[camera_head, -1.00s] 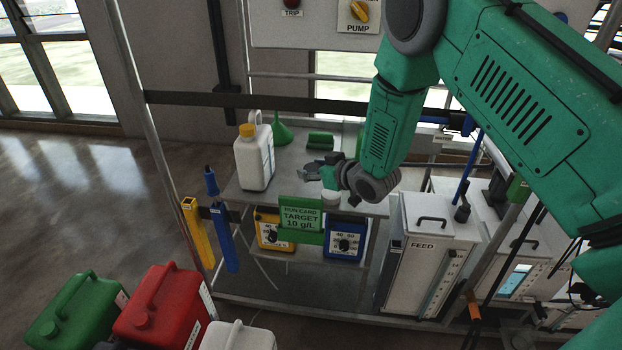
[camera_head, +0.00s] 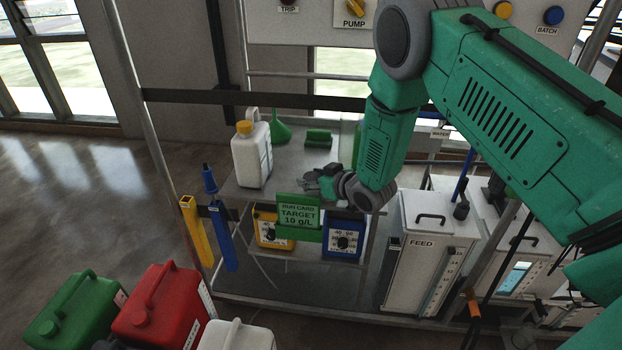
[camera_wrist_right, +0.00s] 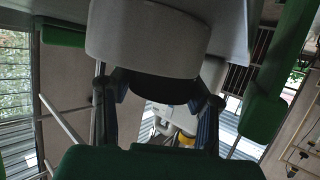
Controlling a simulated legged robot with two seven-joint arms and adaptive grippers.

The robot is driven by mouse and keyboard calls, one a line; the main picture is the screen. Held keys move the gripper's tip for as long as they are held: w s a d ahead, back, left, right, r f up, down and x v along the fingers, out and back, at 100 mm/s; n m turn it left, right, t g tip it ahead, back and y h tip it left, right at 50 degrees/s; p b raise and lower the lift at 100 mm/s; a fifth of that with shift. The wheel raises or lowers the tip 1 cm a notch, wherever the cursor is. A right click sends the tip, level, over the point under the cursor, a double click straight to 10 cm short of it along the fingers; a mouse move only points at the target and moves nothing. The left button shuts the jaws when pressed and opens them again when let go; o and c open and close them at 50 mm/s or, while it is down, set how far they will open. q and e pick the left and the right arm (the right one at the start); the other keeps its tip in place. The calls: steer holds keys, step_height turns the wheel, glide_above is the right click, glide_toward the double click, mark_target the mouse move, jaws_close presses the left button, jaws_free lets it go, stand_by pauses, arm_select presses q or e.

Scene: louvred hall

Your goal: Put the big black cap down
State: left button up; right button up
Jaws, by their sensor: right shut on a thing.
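My right gripper (camera_head: 318,183) is low over the front of the grey bench, just above the green run card sign (camera_head: 298,214). In the right wrist view its two fingers (camera_wrist_right: 158,104) close around a dark round thing, which I take for the big black cap (camera_wrist_right: 165,86). A wide pale cylinder (camera_wrist_right: 150,40) lies directly against or just beyond the cap; I cannot tell whether they touch. In the head view the cap is not clearly told apart from the dark fingers. My left gripper is not in view.
The feed box (camera_head: 425,255) stands right.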

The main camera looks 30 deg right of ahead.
steer(key=o, duration=1.3)
steer(key=shift+s+f, duration=0.3)
steer(key=shift+f, duration=0.3)
steer(key=shift+r, duration=0.25)
steer(key=w+d+r+p+v, duration=0.1)
steer(key=v, duration=0.9)
steer(key=s+a+f+m+g+h, duration=0.1)
steer(key=s+a+f+g, duration=0.25)
steer(key=s+f, duration=0.45)
steer(key=s+a+f+m+g+h, duration=0.15)
steer(key=s+f+g, duration=0.35)
steer(key=s, duration=0.6)
steer(key=s+a+f+g, duration=0.1)
steer(key=s, duration=0.4)
steer(key=s+f+g, duration=0.2)
steer(key=s, duration=0.3)
steer(key=s+a+f+g, duration=0.1)
steer(key=s, duration=0.4)
steer(key=shift+s+a+f, duration=0.1)
steer(key=shift+a+f, duration=0.2)
